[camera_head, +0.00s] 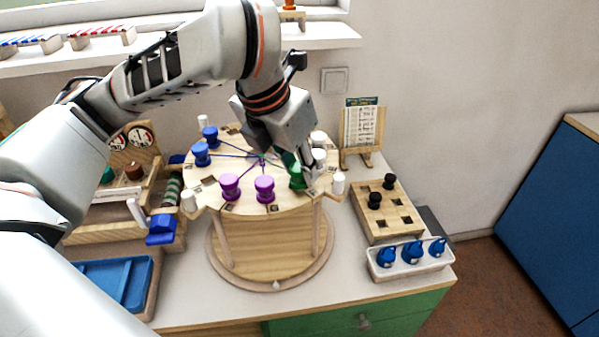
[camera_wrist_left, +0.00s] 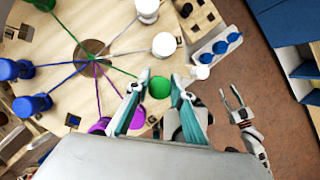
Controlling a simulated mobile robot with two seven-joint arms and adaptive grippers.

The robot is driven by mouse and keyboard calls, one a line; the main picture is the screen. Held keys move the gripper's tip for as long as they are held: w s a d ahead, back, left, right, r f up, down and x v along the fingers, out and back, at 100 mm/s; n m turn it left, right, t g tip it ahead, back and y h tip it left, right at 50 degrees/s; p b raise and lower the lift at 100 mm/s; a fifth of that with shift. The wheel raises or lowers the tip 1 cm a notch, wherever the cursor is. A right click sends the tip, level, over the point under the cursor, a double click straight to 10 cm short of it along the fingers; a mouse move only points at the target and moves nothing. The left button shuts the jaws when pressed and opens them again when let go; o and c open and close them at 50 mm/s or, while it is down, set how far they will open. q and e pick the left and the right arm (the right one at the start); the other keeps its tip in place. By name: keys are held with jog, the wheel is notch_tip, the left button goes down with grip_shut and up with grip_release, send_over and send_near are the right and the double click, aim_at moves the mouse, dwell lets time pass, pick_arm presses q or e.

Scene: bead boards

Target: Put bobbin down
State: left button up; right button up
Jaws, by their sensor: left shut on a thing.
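The green bobbin (camera_head: 296,175) is at the right front of the round wooden braiding stand (camera_head: 235,203). My left gripper (camera_head: 309,180) comes down from above and is shut on it, partly hiding it. In the left wrist view the bobbin's round green end (camera_wrist_left: 159,87) sits between the two fingertips, over or beside the disc's edge. Whether it touches the disc I cannot tell. Threads run from the disc's centre hole (camera_wrist_left: 93,50) to the bobbins. My right gripper (camera_wrist_left: 233,98) shows in the left wrist view, open and empty, clear of the stand.
Purple bobbins (camera_head: 264,189), blue bobbins (camera_head: 201,154) and white bobbins (camera_head: 338,183) stand around the disc close by. A wooden block with holes (camera_head: 389,223) and a white tray (camera_head: 411,266) of blue items lie to the right. A card stand (camera_head: 361,135) is behind.

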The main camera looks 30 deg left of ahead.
pick_arm(q)
jog(key=shift+f, duration=0.4)
jog(key=o, duration=1.1)
jog(key=shift+f, duration=0.1)
